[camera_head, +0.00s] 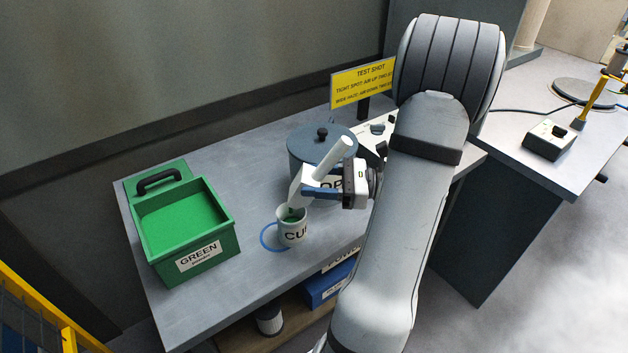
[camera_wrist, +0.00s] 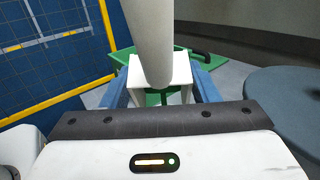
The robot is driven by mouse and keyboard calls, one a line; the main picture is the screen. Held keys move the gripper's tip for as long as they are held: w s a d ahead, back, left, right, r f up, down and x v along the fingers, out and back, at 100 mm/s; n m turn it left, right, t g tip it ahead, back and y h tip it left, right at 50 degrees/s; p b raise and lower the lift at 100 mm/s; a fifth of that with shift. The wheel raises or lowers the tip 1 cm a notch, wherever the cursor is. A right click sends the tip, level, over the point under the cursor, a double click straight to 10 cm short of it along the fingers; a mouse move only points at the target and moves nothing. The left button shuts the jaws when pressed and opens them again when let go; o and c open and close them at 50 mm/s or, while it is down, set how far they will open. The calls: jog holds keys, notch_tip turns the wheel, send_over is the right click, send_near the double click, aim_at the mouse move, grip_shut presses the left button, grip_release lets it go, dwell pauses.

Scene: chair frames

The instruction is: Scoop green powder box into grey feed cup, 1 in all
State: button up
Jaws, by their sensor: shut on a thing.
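The green powder box (camera_head: 190,252) stands open at the left of the grey table, labelled GREEN, with green powder (camera_head: 180,222) inside. My gripper (camera_head: 314,190) is shut on a white scoop (camera_head: 300,186) above the cup. The scoop is tilted, its lower end at the cup's mouth, where some green shows. I cannot tell whether that green is in the scoop or the cup. In the wrist view, the scoop (camera_wrist: 154,40) stands between the blue fingers (camera_wrist: 160,92).
A dark grey lidded pot (camera_head: 315,146) stands just behind the scoop. A yellow sign (camera_head: 363,83) stands at the back. A green lid (camera_head: 150,178) with a black handle lies behind the box. Blue and other containers (camera_head: 328,286) are on the shelf below. Bare table lies between box and cup.

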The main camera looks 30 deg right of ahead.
jog(key=shift+s+d+f+t+y+b, duration=0.3)
jog(key=shift+d+f+t+y+b, duration=0.1)
jog(key=shift+f+t+y+b, duration=0.4)
jog(key=shift+r, duration=0.15)
jog(key=shift+d, duration=0.1)
dwell(1.2)
